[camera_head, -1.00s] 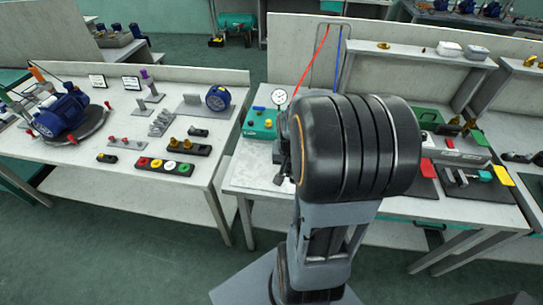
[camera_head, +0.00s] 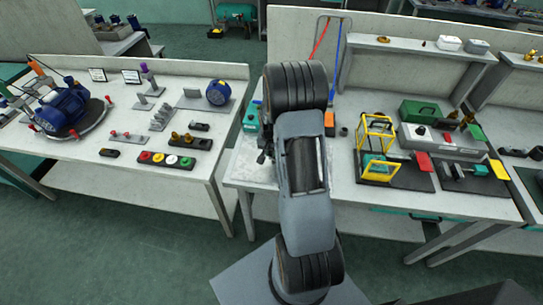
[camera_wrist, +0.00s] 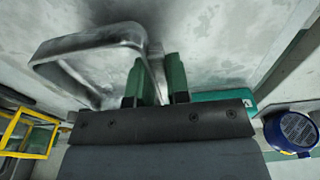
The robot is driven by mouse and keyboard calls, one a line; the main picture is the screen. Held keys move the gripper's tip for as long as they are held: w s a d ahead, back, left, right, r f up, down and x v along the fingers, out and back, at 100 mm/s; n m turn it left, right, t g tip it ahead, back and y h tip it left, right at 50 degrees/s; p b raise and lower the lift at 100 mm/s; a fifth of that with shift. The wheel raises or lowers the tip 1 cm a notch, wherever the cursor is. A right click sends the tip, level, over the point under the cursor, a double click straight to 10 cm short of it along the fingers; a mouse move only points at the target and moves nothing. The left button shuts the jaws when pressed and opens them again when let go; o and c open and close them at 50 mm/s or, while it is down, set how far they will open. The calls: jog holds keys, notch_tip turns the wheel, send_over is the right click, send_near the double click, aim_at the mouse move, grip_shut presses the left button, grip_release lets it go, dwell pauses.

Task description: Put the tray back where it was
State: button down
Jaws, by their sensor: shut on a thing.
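The tray (camera_head: 243,168) shows as a pale, speckled metal plate at the left end of the middle bench, largely hidden behind my arm. In the wrist view its scuffed grey surface (camera_wrist: 215,40) fills the upper part, with a bent metal loop handle (camera_wrist: 85,42) at upper left. My gripper (camera_wrist: 158,82) has green fingers shut on the handle, one on each side of its bar. In the head view only a dark part of my gripper (camera_head: 266,150) shows beside my arm. Whether the tray touches the bench cannot be told.
A teal box (camera_head: 250,118) stands close behind the tray. A yellow frame (camera_head: 376,133) on a dark mat and a green case (camera_head: 424,112) stand to the right. The left bench (camera_head: 200,190) holds a blue motor (camera_head: 218,93) and small parts; a gap separates the benches.

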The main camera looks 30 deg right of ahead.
jog(key=shift+f, duration=1.45)
jog(key=shift+f, duration=0.2)
jog(key=c, duration=1.1)
grip_release()
